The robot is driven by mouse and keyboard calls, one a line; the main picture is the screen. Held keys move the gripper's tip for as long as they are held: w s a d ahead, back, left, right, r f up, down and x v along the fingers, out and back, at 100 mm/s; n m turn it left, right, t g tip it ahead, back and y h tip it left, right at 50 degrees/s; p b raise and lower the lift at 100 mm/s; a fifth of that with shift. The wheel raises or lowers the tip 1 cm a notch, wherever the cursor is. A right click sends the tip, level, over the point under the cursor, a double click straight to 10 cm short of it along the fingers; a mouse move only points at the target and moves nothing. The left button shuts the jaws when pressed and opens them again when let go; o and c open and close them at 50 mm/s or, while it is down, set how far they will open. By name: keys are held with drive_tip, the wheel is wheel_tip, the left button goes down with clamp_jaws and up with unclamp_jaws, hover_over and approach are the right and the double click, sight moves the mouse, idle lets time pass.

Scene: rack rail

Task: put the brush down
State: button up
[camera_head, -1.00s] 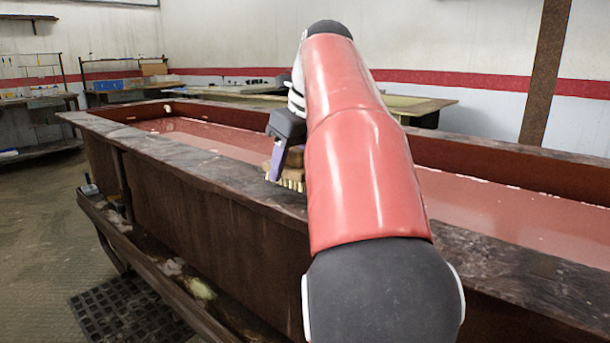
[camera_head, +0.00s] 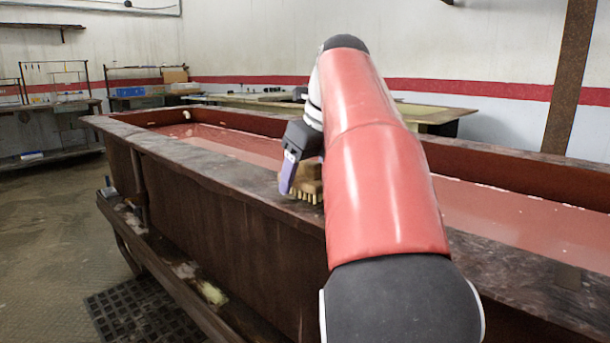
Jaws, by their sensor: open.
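The brush (camera_head: 309,186) has a brown wooden body and pale bristles pointing down. It is on the dark near rim (camera_head: 233,178) of the long trough, bristles at the rim's surface. My red arm hides its right part. My gripper (camera_head: 287,178) is at the brush's left side, with one purple finger showing, tilted down beside the wood. The other finger is hidden behind my arm or the brush. The gripper is open; whether the visible finger touches the brush I cannot tell.
The trough holds reddish liquid (camera_head: 225,145) behind the rim. A lower ledge (camera_head: 165,265) with debris runs along its near side. A dark grate mat (camera_head: 130,310) lies on the floor. Benches (camera_head: 55,125) stand at the back left. The rim left of the brush is clear.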

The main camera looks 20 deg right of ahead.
drive_tip(key=p+v, duration=0.1)
drive_tip(key=v, duration=0.1)
drive_tip(key=p+v, duration=0.1)
drive_tip(key=v, duration=0.1)
drive_tip(key=w+p+v, duration=0.1)
drive_tip(key=shift+s+d+r, duration=0.2)
drive_tip(key=shift+d+r, duration=0.25)
drive_tip(key=shift+r, duration=0.05)
drive_tip(key=shift+b+v, duration=0.35)
drive_tip(key=shift+v, duration=0.6)
drive_tip(key=shift+s, duration=0.1)
